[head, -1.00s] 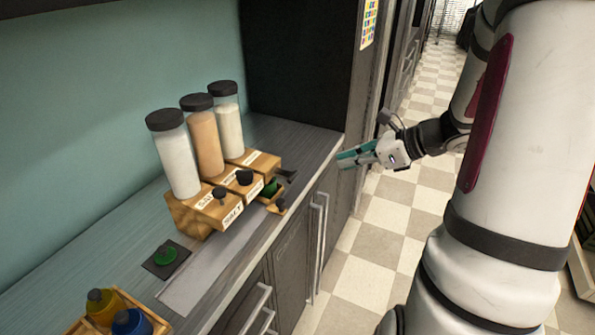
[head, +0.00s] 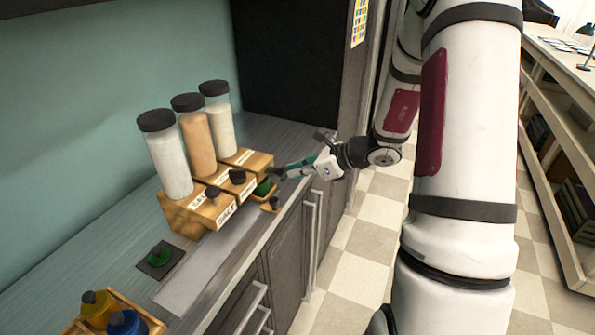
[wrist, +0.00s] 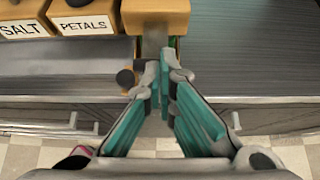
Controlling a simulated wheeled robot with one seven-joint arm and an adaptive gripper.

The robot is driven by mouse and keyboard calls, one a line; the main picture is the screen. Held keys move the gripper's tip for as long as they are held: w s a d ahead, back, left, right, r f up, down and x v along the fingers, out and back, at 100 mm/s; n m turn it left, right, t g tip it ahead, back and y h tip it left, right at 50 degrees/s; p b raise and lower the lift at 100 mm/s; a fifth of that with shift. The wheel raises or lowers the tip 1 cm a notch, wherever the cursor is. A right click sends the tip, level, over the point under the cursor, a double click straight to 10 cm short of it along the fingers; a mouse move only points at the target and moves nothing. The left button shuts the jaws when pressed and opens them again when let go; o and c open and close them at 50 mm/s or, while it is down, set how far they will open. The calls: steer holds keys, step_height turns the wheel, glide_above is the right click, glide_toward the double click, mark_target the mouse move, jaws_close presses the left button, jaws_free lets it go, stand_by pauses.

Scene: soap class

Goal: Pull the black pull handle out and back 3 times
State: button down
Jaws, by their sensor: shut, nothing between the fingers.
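Three wooden dispensers stand in a row on the counter, each under a clear jar with a black lid. The black pull handle (head: 272,173) is at the front of the farthest dispenser (head: 250,160), largely covered by my fingertips. In the wrist view a grey slide strip (wrist: 154,42) comes out of that dispenser's wooden block toward my fingers. My gripper (head: 281,173) has teal fingers and is at this handle; in the wrist view its fingertips (wrist: 164,72) are together at the strip's near end. I cannot tell whether they touch the handle.
The nearer dispensers have black knobs (head: 237,176). A green item (head: 263,187) and a small wooden piece with a dark knob (head: 270,205) sit below the handle. A green button (head: 159,256) and a wooden crate of bottles (head: 112,315) are nearer. Cabinet handles (head: 310,240) line the front.

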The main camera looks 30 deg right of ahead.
mark_target(276, 170)
steer(key=w+a+b, duration=0.1)
steer(key=w+a, duration=0.1)
steer(key=w, duration=0.1)
steer(key=shift+w+a+b, duration=0.1)
steer(key=shift+b, duration=0.3)
steer(key=shift+r, duration=0.2)
steer(key=p+v, duration=0.2)
steer(key=v, duration=1.2)
steer(key=shift+s+f, duration=0.25)
steer(key=shift+f, duration=0.05)
steer(key=shift+r, duration=0.1)
